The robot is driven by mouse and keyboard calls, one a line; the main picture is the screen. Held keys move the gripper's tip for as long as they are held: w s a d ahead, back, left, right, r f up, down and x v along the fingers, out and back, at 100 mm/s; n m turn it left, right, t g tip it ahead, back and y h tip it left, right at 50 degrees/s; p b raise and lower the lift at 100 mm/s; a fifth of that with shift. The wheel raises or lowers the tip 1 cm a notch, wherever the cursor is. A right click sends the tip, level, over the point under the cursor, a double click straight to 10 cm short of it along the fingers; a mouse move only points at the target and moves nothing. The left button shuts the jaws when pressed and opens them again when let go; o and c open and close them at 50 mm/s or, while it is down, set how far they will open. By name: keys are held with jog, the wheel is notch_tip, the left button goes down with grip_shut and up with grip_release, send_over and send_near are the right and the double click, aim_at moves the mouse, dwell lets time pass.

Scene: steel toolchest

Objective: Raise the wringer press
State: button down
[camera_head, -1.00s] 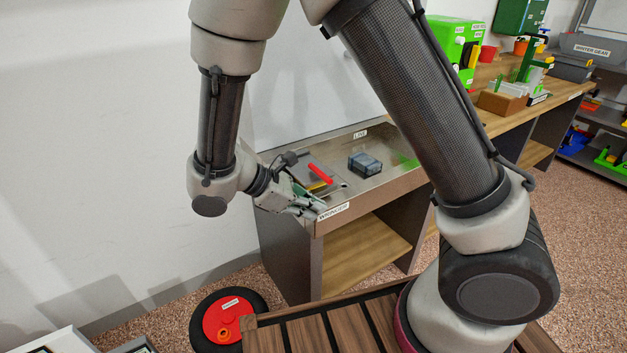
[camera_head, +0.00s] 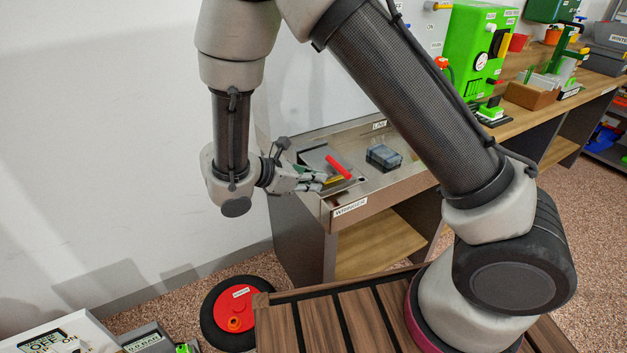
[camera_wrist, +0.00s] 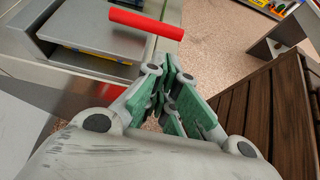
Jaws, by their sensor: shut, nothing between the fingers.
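The wringer press is a grey plate (camera_head: 316,157) with a red handle bar (camera_head: 338,167), on the steel basin top (camera_head: 378,192) by the WRINGER label (camera_head: 351,207). In the wrist view the red bar (camera_wrist: 145,24) lies across the top, over the grey plate (camera_wrist: 92,26), with a yellow edge under the plate. My gripper (camera_head: 320,181) is shut and empty, beside the press on its near side. In the wrist view the closed green-padded fingers (camera_wrist: 163,85) are below the bar in the picture, apart from it.
A dark blue box (camera_head: 383,157) sits in the basin right of the press. A green machine (camera_head: 482,55) stands on the wooden bench. A red round lid (camera_head: 235,308) is on the floor. My wooden deck is in front of the basin.

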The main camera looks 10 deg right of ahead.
aim_at(331, 163)
jog(key=x, duration=0.7)
jog(key=shift+r, duration=0.15)
